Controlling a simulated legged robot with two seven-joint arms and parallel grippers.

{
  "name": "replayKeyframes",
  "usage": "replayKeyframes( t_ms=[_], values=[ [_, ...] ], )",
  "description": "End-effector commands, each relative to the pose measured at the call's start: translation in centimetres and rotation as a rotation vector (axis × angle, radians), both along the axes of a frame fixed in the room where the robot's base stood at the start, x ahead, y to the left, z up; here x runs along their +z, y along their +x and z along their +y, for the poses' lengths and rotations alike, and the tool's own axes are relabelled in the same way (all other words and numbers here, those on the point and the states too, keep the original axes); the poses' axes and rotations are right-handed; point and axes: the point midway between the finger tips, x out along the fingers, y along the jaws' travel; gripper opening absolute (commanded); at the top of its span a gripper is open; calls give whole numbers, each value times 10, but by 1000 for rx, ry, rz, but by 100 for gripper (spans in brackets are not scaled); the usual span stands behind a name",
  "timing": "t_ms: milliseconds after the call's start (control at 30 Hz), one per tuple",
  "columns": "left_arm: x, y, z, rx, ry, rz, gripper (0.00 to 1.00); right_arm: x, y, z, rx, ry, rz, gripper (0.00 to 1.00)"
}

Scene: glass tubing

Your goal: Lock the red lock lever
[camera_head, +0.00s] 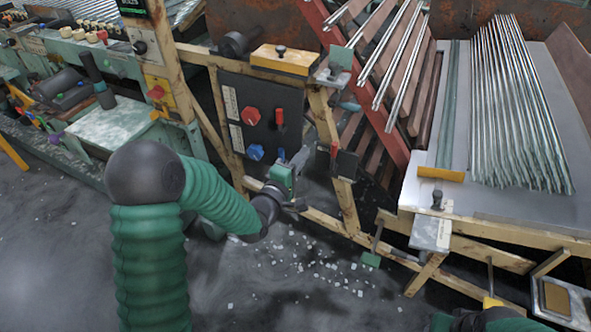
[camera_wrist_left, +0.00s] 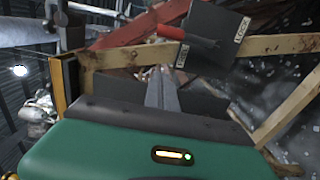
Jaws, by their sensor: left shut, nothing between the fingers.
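The red lock lever (camera_wrist_left: 171,32) lies across a small dark plate (camera_wrist_left: 217,22) in the left wrist view. The plate has two white labels, one reading LOCK (camera_wrist_left: 242,30); the other is too small to read surely. In the head view a small red lever (camera_head: 334,151) stands on a dark plate (camera_head: 345,164) on the wooden frame. My left gripper (camera_head: 303,157) is just left of that plate. Its fingers (camera_wrist_left: 160,74) are shut and empty, apart from the lever and pointing towards the plate's side of the frame.
A black panel (camera_head: 262,98) with a red knob, a blue knob and another red lever is behind my left gripper. Wooden beams (camera_wrist_left: 120,56) run close around the fingers. Glass tubes (camera_head: 515,110) lie on the table at right. White shards lie on the floor.

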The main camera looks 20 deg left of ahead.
Motion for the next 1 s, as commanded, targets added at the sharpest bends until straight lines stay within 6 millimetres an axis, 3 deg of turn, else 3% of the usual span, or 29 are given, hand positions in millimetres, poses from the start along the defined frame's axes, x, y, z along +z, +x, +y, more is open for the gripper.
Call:
replayKeyframes(
  t_ms=[133,233,400,1000],
  values=[
    [-2,32,-4,-2,1,-3,0,-12,0,0,0,0,0,36],
    [-2,32,-25,-5,-1,-2,0,-18,0,0,0,0,0,36],
    [0,34,-40,-2,-1,-2,0,-22,0,0,0,0,0,36],
    [2,41,-44,-1,63,-4,0,-22,0,0,0,0,0,36]
  ],
)
